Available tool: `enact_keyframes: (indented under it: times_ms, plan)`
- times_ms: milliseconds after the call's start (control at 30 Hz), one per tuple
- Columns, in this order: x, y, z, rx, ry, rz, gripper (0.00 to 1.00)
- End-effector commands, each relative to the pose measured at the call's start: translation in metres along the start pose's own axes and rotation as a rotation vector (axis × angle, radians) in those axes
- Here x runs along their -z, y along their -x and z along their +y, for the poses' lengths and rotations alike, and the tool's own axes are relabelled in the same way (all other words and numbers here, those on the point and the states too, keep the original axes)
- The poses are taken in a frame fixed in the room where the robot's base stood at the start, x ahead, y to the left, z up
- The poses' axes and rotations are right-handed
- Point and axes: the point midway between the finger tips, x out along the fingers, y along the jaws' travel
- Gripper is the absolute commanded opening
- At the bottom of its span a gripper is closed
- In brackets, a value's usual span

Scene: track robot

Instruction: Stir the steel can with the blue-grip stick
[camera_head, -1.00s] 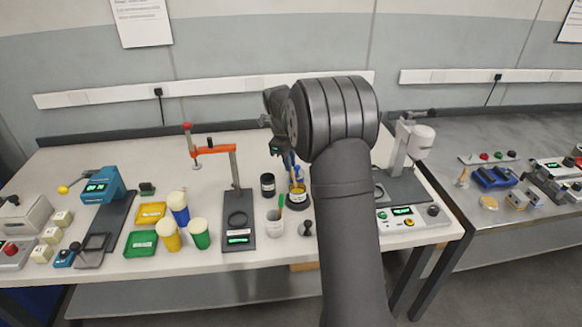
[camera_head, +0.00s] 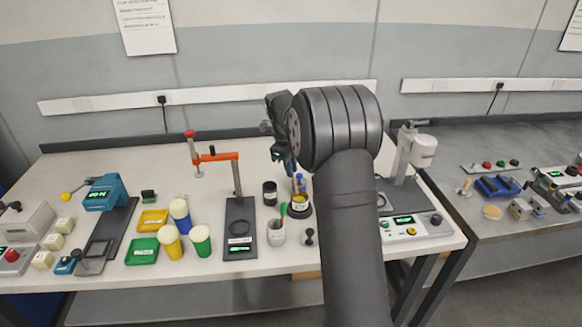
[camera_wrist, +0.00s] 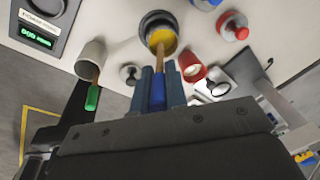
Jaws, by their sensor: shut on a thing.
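My gripper (camera_wrist: 160,90) is shut on the blue grip of the blue-grip stick (camera_wrist: 158,92). The stick's wooden lower part reaches into the mouth of the steel can (camera_wrist: 146,24), which shows yellow inside and a dark outer ring. In the head view the can (camera_head: 299,209) stands at the right of the middle table, with the blue grip (camera_head: 299,181) above it. My gripper (camera_head: 286,165) is partly hidden behind my wrist there. How deep the stick's tip sits is hidden.
A stand with an orange arm (camera_head: 222,157) rises left. A red cup (camera_wrist: 191,66) shows nearby.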

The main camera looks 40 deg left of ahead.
Motion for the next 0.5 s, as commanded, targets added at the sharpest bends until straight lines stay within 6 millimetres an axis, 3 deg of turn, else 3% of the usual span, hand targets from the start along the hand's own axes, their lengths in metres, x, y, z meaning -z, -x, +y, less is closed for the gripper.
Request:
enact_keyframes:
  times_ms: [167, 500]
  plan:
    - [0.0, 0.006, -0.001, 0.002, 0.0, -0.001, 0.0]
    - [0.004, 0.04, -0.005, 0.001, 0.0, -0.001, 0.0]
